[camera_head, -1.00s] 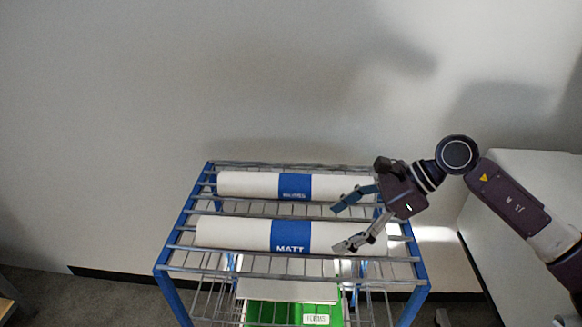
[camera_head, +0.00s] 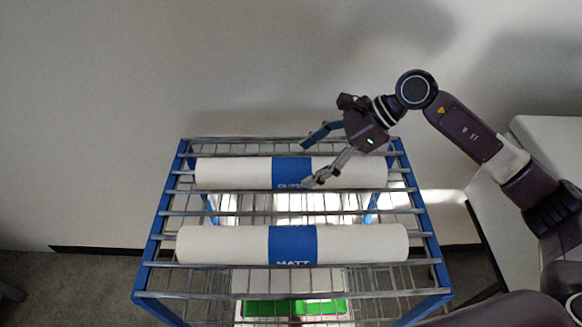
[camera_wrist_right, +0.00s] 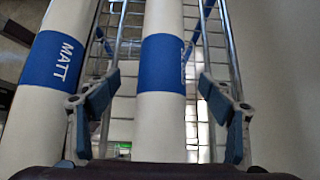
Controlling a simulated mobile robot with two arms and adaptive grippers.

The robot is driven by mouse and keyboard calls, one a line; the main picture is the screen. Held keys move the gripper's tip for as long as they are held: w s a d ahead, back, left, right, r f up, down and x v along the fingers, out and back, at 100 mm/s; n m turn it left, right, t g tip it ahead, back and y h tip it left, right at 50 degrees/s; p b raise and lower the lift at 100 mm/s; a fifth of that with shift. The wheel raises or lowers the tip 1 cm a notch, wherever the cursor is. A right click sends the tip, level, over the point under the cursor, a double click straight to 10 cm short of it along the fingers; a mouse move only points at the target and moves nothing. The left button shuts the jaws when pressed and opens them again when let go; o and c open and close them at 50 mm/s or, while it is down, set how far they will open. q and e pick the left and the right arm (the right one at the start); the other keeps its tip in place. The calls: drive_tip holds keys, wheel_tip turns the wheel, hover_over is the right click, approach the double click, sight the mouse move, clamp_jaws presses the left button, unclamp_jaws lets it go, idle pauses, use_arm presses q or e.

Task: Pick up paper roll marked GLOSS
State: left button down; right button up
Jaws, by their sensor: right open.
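The far paper roll (camera_head: 230,173) is white with a blue band and lies across the top rack. Its lettering is partly covered by my finger; the part that shows looks like the start of GLOSS. My right gripper (camera_head: 306,163) is open above this roll, near its band. In the right wrist view the far roll (camera_wrist_right: 160,120) runs between the open fingers (camera_wrist_right: 160,78), with nothing held. The near roll, marked MATT (camera_head: 215,244), lies parallel, closer to me; it also shows left of the fingers in the right wrist view (camera_wrist_right: 52,62). My left gripper is not in view.
The rolls rest on the wire top of a blue-framed rack (camera_head: 425,225). A green box (camera_head: 290,307) sits on a lower level. A wall stands close behind the rack. A white cabinet (camera_head: 550,150) stands at the right.

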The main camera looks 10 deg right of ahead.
sight(303, 162)
drive_tip(key=p+x, duration=0.1)
drive_tip(key=x, duration=0.2)
drive_tip(key=shift+w+a+f+p, duration=0.2)
drive_tip(key=shift+w+p, duration=0.05)
drive_tip(key=shift+p, duration=0.15)
drive_tip(key=shift+w+a+f, duration=0.1)
drive_tip(key=shift+a+f, duration=0.15)
drive_tip(key=shift+f, duration=0.1)
drive_tip(key=c, duration=2)
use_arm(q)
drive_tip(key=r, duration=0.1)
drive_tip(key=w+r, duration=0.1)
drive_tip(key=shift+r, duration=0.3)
use_arm(e)
drive_tip(key=shift+w+r, duration=0.1)
drive_tip(key=shift+r, duration=0.1)
clamp_jaws()
